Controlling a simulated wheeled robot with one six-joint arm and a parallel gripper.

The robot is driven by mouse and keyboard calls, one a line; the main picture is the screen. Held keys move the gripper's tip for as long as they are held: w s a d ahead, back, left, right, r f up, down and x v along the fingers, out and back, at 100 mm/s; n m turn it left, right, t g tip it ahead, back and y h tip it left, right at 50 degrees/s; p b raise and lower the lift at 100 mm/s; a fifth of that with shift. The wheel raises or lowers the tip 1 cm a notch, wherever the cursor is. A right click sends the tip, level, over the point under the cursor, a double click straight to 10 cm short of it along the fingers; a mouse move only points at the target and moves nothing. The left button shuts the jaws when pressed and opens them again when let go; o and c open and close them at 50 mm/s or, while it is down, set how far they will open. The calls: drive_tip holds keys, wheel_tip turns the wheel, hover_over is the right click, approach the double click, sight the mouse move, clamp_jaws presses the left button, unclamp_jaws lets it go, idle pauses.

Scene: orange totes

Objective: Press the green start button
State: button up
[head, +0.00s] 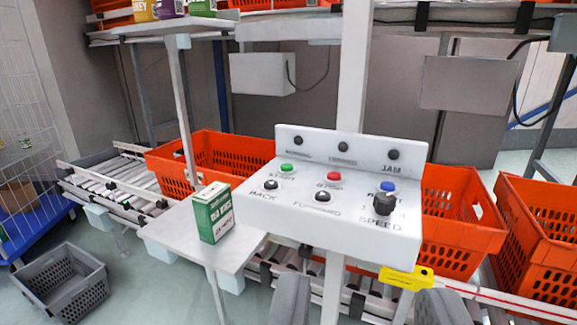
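The white control box (330,223) stands ahead of me near the middle of the view. Its green button (286,168) is at the left of the sloped top face, above a small label that is hard to read. A red button (334,176) and a blue button (388,187) sit to its right. The two fingers of my gripper (364,285) show at the bottom edge, wide apart with nothing seen between them. They are below the box in the picture, well away from the green button, and nothing covers it.
Black buttons (323,196) and a black speed knob (384,205) share the panel. A green carton (213,213) stands on a small white table (175,226) to the left. Orange totes (453,218) are behind. A yellow tag (407,278) is below the box. A grey crate (62,286) is on the floor.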

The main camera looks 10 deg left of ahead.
clamp_jaws()
idle(1.9)
